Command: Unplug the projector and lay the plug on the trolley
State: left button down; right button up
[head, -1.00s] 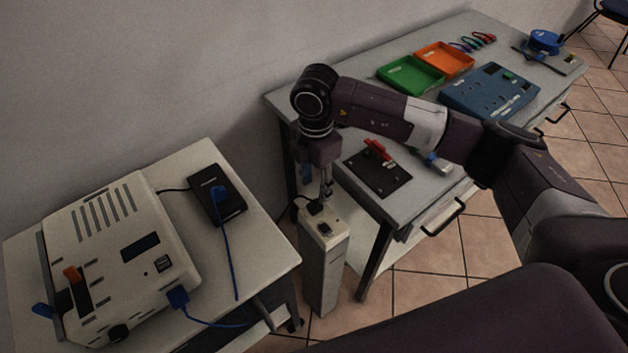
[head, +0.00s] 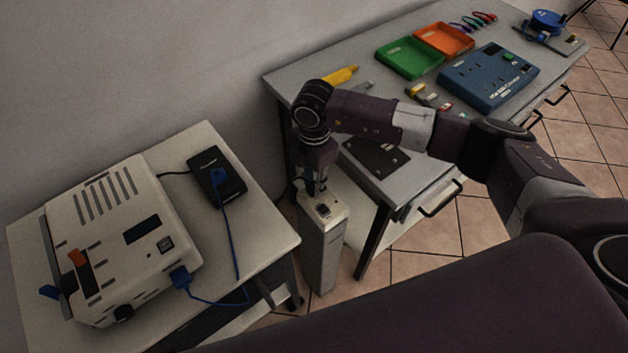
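The white projector (head: 125,235) sits on the light-topped trolley (head: 262,228) at the left. A pale socket post (head: 322,250) stands between the trolley and the bench. Its top has a dark socket or fitting (head: 323,210). My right gripper (head: 318,188) reaches down onto the rear of the post top from above. A dark plug was visible there earlier; now the gripper mostly covers that spot. Its fingers are too small and dark to tell whether they are shut on it. My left gripper is out of view.
A black box (head: 216,180) with a blue cable (head: 229,235) lies on the trolley; the cable runs to the projector. The bench holds a green tray (head: 408,58), an orange tray (head: 443,40), a blue panel (head: 490,76) and a black plate (head: 375,156). The trolley's front right top is clear.

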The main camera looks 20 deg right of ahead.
grip_shut()
jog(key=shift+r, duration=0.2)
dwell(0.3)
jog(key=shift+r+p, duration=1.15)
jog(key=shift+r, duration=0.25)
jog(key=shift+c, duration=1.4)
grip_release()
grip_shut()
